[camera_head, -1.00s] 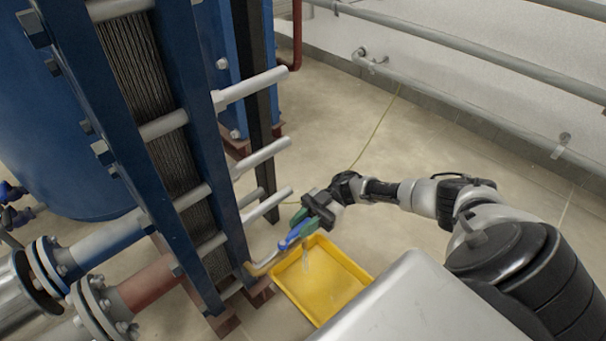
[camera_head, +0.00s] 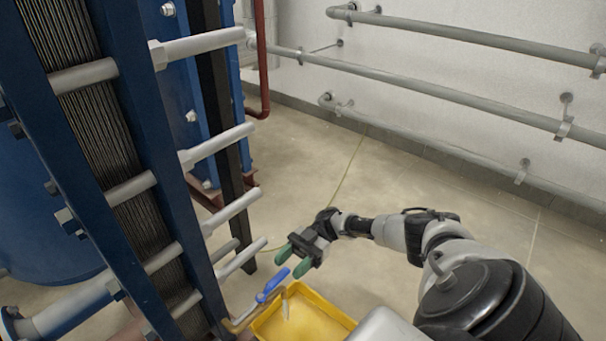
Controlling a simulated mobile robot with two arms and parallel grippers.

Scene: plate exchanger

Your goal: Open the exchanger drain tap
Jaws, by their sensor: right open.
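The drain tap has a blue lever (camera_head: 273,286) and a brass-coloured pipe (camera_head: 240,321) at the bottom of the plate exchanger (camera_head: 160,165). The lever points up and to the right. A pale streak (camera_head: 286,308) that looks like liquid runs down below the tap's outlet, over the yellow tray (camera_head: 336,314). My right gripper (camera_head: 293,260), with green fingertips, is open and empty. My left gripper is out of view.
Several grey rods (camera_head: 217,145) stick out from the exchanger frame towards the gripper. Grey pipes (camera_head: 430,95) run along the white wall. The floor (camera_head: 345,195) behind the gripper is clear except for a thin yellow line.

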